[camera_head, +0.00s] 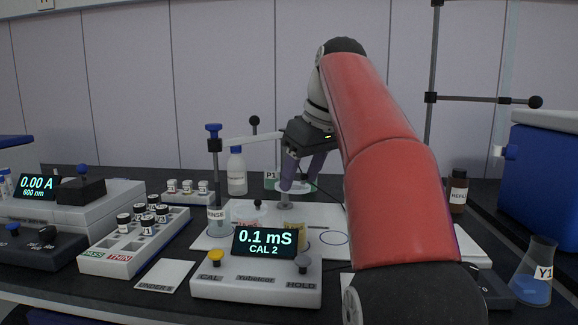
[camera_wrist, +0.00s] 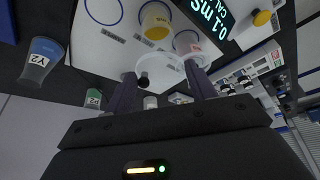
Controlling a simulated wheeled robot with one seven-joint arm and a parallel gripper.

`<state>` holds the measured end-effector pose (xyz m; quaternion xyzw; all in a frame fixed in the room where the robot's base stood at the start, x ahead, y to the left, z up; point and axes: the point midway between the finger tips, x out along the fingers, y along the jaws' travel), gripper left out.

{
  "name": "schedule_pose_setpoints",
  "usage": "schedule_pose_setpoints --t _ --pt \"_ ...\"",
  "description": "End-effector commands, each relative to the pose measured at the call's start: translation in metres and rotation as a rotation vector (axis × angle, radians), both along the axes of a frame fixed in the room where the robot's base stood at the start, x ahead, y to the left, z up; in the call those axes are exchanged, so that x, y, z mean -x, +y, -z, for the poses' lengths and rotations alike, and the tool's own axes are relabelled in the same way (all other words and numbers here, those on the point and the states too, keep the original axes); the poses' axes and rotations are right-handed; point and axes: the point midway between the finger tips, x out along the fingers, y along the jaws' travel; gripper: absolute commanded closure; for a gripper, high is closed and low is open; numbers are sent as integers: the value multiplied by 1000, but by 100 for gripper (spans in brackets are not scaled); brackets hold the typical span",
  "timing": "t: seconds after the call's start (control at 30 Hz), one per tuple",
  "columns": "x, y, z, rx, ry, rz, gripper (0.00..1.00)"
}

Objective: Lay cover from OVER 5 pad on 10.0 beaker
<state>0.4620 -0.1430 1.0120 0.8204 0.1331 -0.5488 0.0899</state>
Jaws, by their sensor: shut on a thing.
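My gripper (camera_head: 297,172) points down above the white mat behind the meter. It is shut on a pale round cover (camera_head: 297,187), held in the air. The cover also shows as a whitish disc (camera_wrist: 158,70) between the fingertips in the wrist view. A beaker with yellow contents (camera_head: 294,236) stands on the mat, partly hidden by the meter; it also shows in the wrist view (camera_wrist: 155,24). A beaker with a reddish label (camera_head: 247,215) stands left of it. I cannot read 10.0 on either.
The meter (camera_head: 256,282) reads 0.1 mS, CAL 2. The UNDER 5 pad (camera_head: 164,275) looks empty. A probe stand with a RINSE vessel (camera_head: 216,218) is at left. A vial rack (camera_head: 135,232), white bottle (camera_head: 237,172), brown bottle (camera_head: 458,190) and Y1 flask (camera_head: 535,275) stand around.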

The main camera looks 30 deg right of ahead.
Motion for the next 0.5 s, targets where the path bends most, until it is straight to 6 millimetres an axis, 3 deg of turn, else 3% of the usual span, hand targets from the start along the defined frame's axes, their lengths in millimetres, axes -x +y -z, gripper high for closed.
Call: schedule_pose_setpoints --t 0.5 --pt "1 0 37 -1 -1 1 83"
